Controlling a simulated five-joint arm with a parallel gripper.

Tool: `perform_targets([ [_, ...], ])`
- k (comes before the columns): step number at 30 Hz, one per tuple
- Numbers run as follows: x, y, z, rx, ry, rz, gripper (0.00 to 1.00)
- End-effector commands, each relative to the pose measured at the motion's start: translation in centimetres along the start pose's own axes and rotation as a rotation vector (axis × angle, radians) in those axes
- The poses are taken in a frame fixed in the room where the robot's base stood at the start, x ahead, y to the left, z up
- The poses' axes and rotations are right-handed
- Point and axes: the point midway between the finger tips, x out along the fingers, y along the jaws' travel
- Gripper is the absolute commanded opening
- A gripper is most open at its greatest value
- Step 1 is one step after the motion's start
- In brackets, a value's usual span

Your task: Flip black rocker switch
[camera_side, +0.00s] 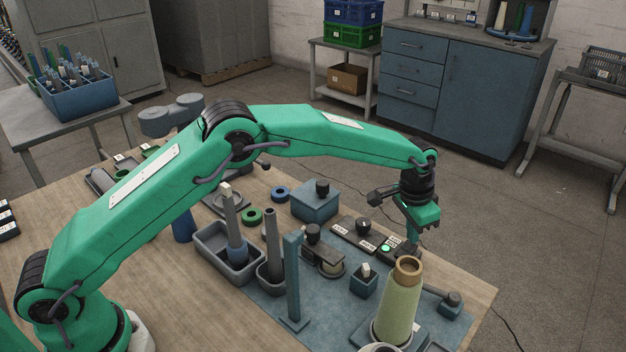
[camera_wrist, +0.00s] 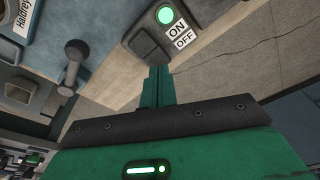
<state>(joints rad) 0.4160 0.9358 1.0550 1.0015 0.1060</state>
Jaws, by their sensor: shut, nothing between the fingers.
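The black rocker switch (camera_wrist: 146,46) shows in the wrist view, just beyond my fingertips, on a grey panel beside ON and OFF labels (camera_wrist: 180,34). A round green lamp (camera_wrist: 165,15) is lit next to it; the lamp also shows in the side view (camera_side: 385,248). My gripper (camera_wrist: 157,72) is shut and empty, its fingertips at the near edge of the switch. I cannot tell whether they touch it. In the side view my gripper (camera_side: 413,240) points down at the panel, and the switch is hard to make out there.
A yellow-green cone (camera_side: 399,305) stands close in front of my gripper. A black knob (camera_side: 363,226) is to its left, and a lever with a dark knob (camera_side: 450,303) lies to the right. A blue-grey post (camera_side: 293,280) and tubes stand farther left.

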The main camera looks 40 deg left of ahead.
Motion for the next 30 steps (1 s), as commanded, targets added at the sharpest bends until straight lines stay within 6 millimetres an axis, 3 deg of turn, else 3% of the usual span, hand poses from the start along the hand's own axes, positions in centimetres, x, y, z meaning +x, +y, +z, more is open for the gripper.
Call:
perform_targets([
  [30, 1.08, 0.02, 0.17, 0.0, -0.001, 0.0, 0.0],
])
